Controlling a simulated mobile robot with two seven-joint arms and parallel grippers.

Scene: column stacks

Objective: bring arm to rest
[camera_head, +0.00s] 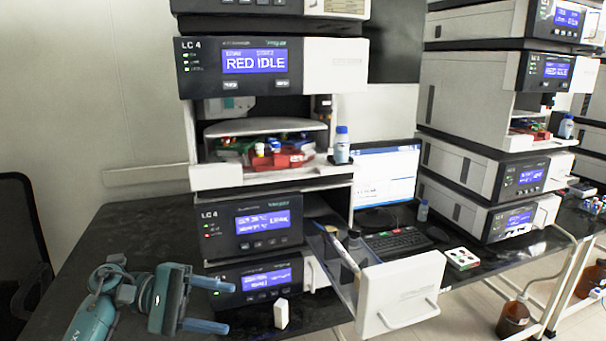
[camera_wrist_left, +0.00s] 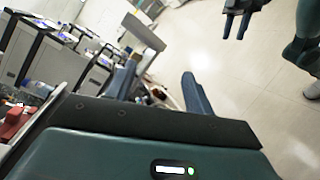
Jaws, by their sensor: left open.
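My left gripper (camera_head: 230,308) is at the lower left of the head view, in front of the dark bench. Its two blue-grey fingers point right and stand apart with nothing between them. The fingers also show in the left wrist view (camera_wrist_left: 158,82), spread and empty. My right gripper (camera_wrist_left: 237,35) shows small at the top of the left wrist view, over the pale floor. Its two dark fingers look apart, with nothing seen between them. It is not in the head view.
An instrument stack (camera_head: 247,145) stands right of the left gripper. A drawer with a white front (camera_head: 400,292) sticks out from it. A small white block (camera_head: 281,313) is near the fingers. A red tray (camera_head: 283,161) sits in the open bay. A chair (camera_head: 20,230) is at far left.

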